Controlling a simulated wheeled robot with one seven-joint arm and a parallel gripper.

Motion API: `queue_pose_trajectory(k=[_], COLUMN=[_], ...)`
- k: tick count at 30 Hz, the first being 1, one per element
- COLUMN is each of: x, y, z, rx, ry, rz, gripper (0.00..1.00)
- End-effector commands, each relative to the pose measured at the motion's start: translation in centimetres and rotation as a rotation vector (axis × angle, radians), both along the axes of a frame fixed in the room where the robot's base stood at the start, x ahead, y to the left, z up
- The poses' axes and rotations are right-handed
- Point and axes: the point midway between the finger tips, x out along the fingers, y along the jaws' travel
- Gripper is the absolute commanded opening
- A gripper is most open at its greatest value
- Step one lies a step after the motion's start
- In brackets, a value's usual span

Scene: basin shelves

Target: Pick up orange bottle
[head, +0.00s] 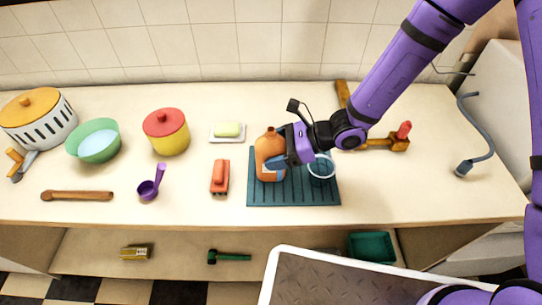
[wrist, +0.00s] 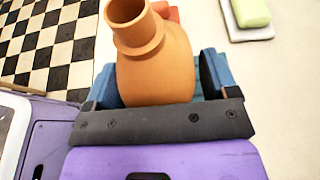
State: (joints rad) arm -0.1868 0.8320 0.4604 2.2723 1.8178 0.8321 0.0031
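The orange bottle (head: 268,158) stands upright on the left part of the dark teal ribbed mat (head: 290,194). In the wrist view the bottle (wrist: 155,70) fills the middle, its open neck pointing up the picture. In the wrist view my gripper's fingers (wrist: 158,84) stand on either side of the bottle, spread wide. The left finger is very close to the bottle, and a narrow gap seems to show at the right finger.
A clear glass (head: 321,170) stands on the mat right of the bottle, under my arm. A red-orange object (head: 220,177) lies just left of the mat. A soap dish (head: 228,133) is behind. A red-lidded yellow pot (head: 167,133) stands farther left. The counter's front edge is close.

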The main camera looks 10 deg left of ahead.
Motion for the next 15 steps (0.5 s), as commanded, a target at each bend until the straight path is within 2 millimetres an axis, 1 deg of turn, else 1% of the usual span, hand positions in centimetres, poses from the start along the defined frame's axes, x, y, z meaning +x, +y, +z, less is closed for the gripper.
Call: queue_pose_trajectory(k=[1, 2, 3, 5, 6, 7, 15], x=[0.0, 0.0, 0.01, 0.01, 0.01, 0.0, 0.04], y=[-0.01, -0.02, -0.02, -0.02, -0.02, -0.01, -0.04], z=[0.0, 0.01, 0.0, 0.0, 0.0, 0.03, 0.12], rx=[0.0, 0.0, 0.0, 0.0, 0.0, 0.0, 0.0], ry=[0.0, 0.0, 0.0, 0.0, 0.0, 0.0, 0.0], rz=[0.0, 0.0, 0.0, 0.0, 0.0, 0.0, 0.0], gripper=[0.67, 0.61, 0.51, 0.38, 0.28, 0.27, 0.27])
